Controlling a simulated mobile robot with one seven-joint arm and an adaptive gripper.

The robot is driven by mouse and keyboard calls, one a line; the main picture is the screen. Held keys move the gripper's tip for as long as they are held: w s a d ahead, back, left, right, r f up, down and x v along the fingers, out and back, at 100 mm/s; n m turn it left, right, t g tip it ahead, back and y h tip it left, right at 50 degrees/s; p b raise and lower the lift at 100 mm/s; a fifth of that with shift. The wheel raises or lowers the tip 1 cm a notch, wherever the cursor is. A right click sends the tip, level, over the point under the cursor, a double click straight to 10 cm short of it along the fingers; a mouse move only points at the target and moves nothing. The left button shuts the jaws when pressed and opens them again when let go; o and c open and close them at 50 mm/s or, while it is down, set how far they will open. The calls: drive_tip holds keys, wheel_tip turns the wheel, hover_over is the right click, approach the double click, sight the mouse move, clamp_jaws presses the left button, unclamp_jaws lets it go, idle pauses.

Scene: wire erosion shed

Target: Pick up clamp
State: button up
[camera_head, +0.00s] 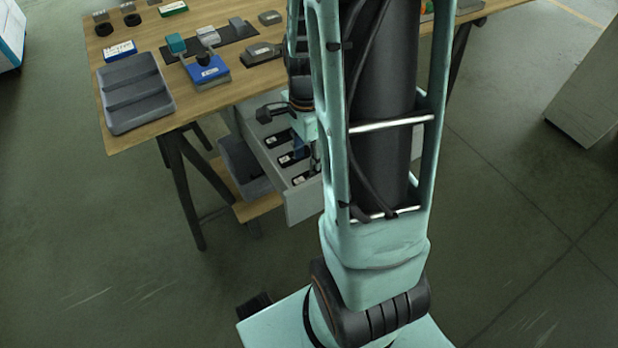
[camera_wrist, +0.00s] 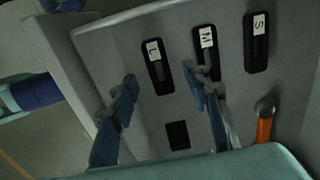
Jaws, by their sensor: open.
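My gripper (camera_wrist: 161,80) is open and empty in the wrist view, its two blue fingers spread over the inside of a pale grey drawer (camera_head: 304,204). The drawer wall (camera_wrist: 62,68) runs beside the left finger. Dark pieces or slots with white labels L (camera_wrist: 160,72), M (camera_wrist: 206,50) and S (camera_wrist: 256,45) lie in a row in the drawer. The right fingertip overlaps the M one in the picture. An orange piece with a dark end (camera_wrist: 264,127) is at the lower right. I cannot tell which of these is the clamp.
The drawer hangs under a wooden table (camera_head: 90,60). On the table are a grey stepped tray (camera_head: 137,93), a blue block (camera_head: 207,72) and several small blocks. A dark bin (camera_head: 243,166) is left of the drawer. My arm hides part of the table and drawer.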

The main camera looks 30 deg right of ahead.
sight(307, 172)
wheel_tip(307, 172, down, 5)
drive_tip(key=shift+s+r+b, duration=0.1)
drive_tip(key=shift+s+b, duration=0.05)
drive_tip(key=shift+b, duration=0.95)
drive_tip(key=shift+c, duration=0.2)
clamp_jaws()
